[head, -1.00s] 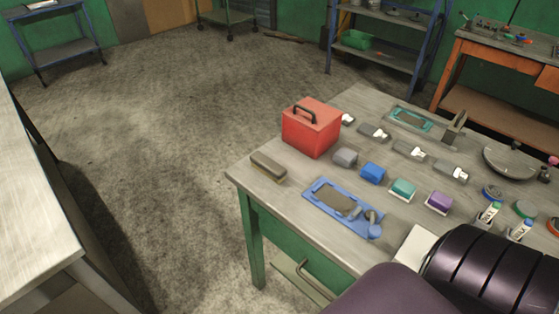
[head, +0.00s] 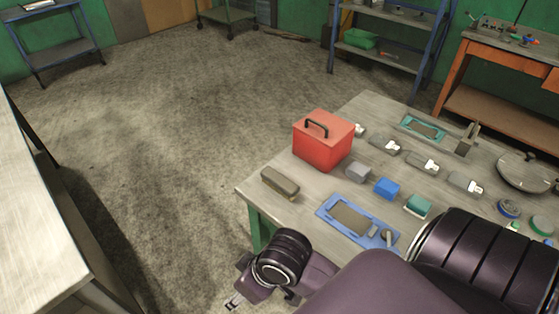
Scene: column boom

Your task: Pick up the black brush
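A dark grey-brown block-shaped brush (head: 280,182) lies near the left corner of the workbench, left of the red box. It is the darkest brush-like thing here, but I cannot tell for sure that it is the black brush. My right arm comes in from the right across the front of the bench. My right gripper (head: 236,299) hangs low at the bottom, beyond the bench's left front edge and apart from the brush. Only part of it shows, and I cannot tell whether its fingers are open. My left gripper is not in view.
The red box (head: 323,141) stands right of the brush. A blue tray (head: 325,210) lies in front of it. Small grey, blue (head: 386,188) and teal (head: 418,205) blocks sit further right. A pale worktop (head: 40,215) stands at far left, with open floor between.

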